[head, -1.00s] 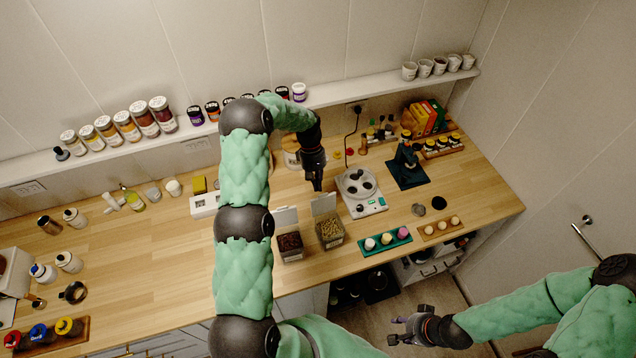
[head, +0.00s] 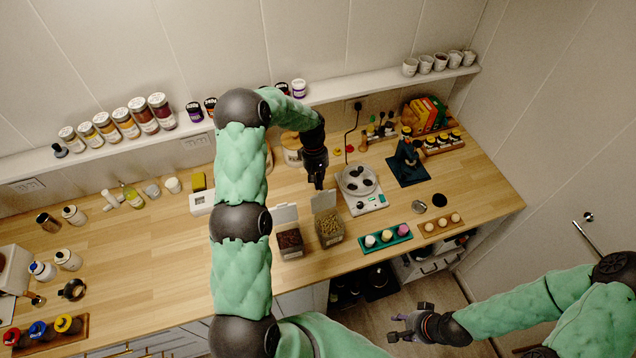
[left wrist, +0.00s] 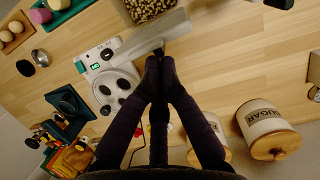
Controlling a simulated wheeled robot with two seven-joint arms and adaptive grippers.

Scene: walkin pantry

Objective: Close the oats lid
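A clear box of tan pieces (head: 329,229), which looks like the oats, stands on the counter. Its pale lid (head: 323,202) is raised at the back edge. In the left wrist view the lid (left wrist: 152,36) spans the top centre, with the box's contents (left wrist: 150,8) beyond it. My left gripper (head: 319,186) is behind the raised lid. Its fingertips (left wrist: 159,62) are together and close to the lid; I cannot tell whether they touch it. My right gripper (head: 397,328) is open and empty, low in front of the counter.
A similar box of dark beans (head: 290,243) with its lid up stands left of the oats. A white scale (head: 366,204) is to the right. A green tray (head: 387,250) is at front right. A sugar canister (left wrist: 268,128) stands behind. The left counter has free room.

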